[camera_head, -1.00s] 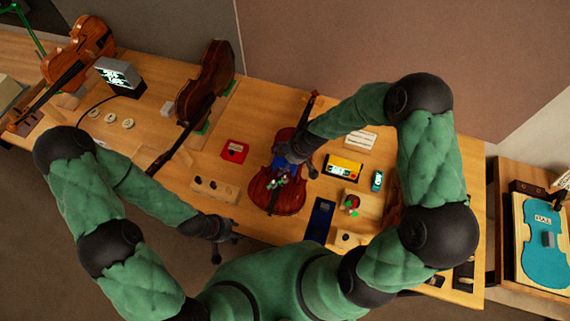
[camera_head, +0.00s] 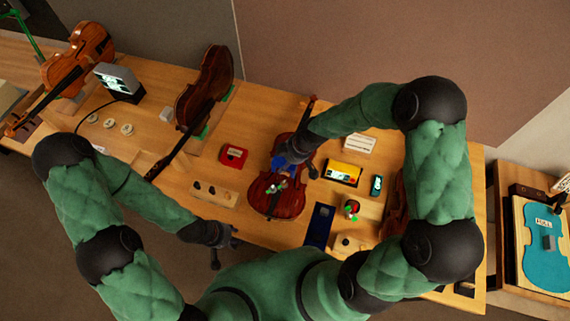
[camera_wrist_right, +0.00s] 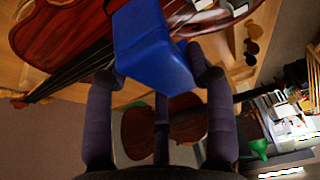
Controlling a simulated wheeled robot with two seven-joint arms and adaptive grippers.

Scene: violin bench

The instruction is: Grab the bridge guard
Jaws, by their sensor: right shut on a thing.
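The bridge guard looks to be the blue block (camera_wrist_right: 152,48) in the right wrist view; it also shows as a small blue patch (camera_head: 281,164) over the middle violin in the head view. My right gripper (camera_head: 289,157) is shut on it, with its dark fingers (camera_wrist_right: 158,82) on both sides of the block. The middle violin (camera_head: 277,194) lies on the bench under the gripper, partly hidden by my right arm. Whether the block still touches the violin cannot be told. My left gripper (camera_head: 222,246) is empty at the bench's front edge, its fingers apart.
A red case (camera_head: 233,156), a yellow device (camera_head: 343,172) and a dark blue pad (camera_head: 319,225) lie around the middle violin. A second violin (camera_head: 205,90) and a third violin (camera_head: 78,58) stand further left. A wooden block with holes (camera_head: 214,193) lies near the front edge.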

